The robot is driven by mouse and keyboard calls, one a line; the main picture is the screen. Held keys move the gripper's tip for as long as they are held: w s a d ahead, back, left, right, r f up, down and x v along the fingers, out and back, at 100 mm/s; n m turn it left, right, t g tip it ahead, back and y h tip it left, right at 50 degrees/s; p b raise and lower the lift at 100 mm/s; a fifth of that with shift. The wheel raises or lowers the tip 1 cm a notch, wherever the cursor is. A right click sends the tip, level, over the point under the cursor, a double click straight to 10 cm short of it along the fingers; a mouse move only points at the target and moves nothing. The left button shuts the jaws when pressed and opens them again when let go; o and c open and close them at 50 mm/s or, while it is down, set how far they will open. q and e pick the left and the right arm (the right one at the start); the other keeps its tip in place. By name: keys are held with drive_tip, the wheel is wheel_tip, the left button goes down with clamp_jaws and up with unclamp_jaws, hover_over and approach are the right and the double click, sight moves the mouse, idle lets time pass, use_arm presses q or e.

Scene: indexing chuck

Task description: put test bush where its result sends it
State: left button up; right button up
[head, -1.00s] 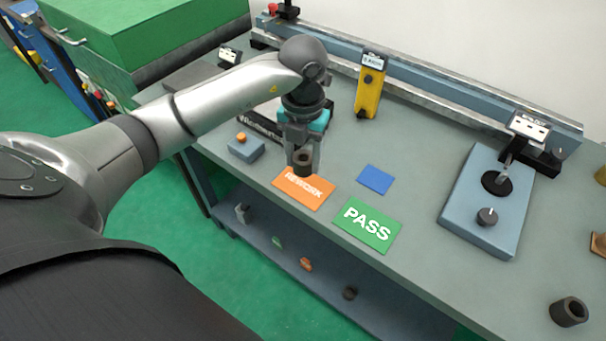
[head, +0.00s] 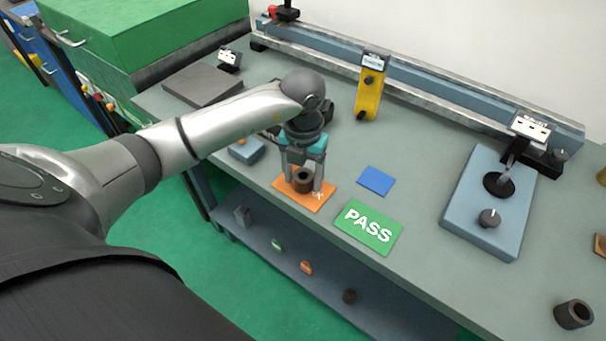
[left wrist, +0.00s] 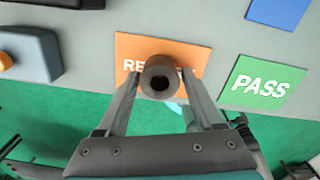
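The test bush (head: 303,181), a dark brown hollow cylinder, stands upright on the orange REWORK card (head: 317,199). In the left wrist view the bush (left wrist: 160,80) covers the middle of the card's lettering. My left gripper (head: 303,184) points down over the card, with one finger on each side of the bush. The fingers look spread, with a small gap to the bush. The green PASS card (head: 368,227) lies to the right, bare. My right gripper is not in view.
A blue card (head: 375,180) lies behind PASS. A blue-grey fixture with a knob (head: 489,218) stands at right, and another dark bush (head: 573,314) near the front right. A yellow gauge block (head: 370,95) stands at the back. A small blue block (head: 246,150) is left of my gripper.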

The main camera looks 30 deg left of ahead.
use_arm(q)
drive_tip(key=shift+o, duration=0.8)
drive_tip(key=shift+r, duration=0.15)
wheel_tip(320, 180, up, 12)
drive_tip(key=p, duration=0.1)
drive_tip(key=shift+p, duration=0.3)
drive_tip(key=shift+d, duration=0.1)
